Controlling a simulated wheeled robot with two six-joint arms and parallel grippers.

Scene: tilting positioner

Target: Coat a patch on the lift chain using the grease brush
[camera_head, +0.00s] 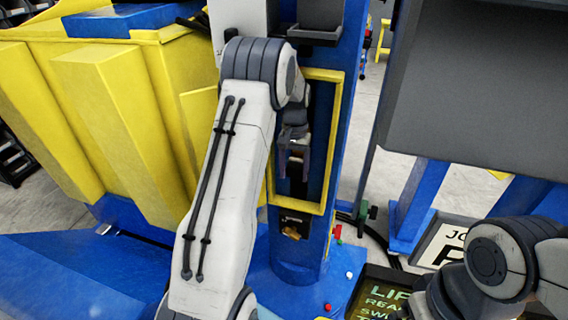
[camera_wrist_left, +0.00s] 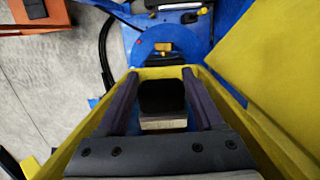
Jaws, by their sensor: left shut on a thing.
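My left gripper (camera_head: 295,168) is in front of the yellow-framed opening in the blue column. In the left wrist view, the left gripper (camera_wrist_left: 161,88) has its two fingers on either side of the grease brush, a dark block (camera_wrist_left: 162,97) with a pale, wood-like part (camera_wrist_left: 163,123) at its near end. The gripper is shut on it. The lift chain cannot be made out; the inside of the opening is dark and partly covered by my gripper. My right arm is at the lower right of the head view, and its fingers do not show.
The yellow frame (camera_head: 335,140) borders the opening closely around my left gripper. A yellow skip (camera_head: 120,110) stands at the left. A large grey panel (camera_head: 480,90) stands at the right. A sign with green letters (camera_head: 385,295) is low at the front.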

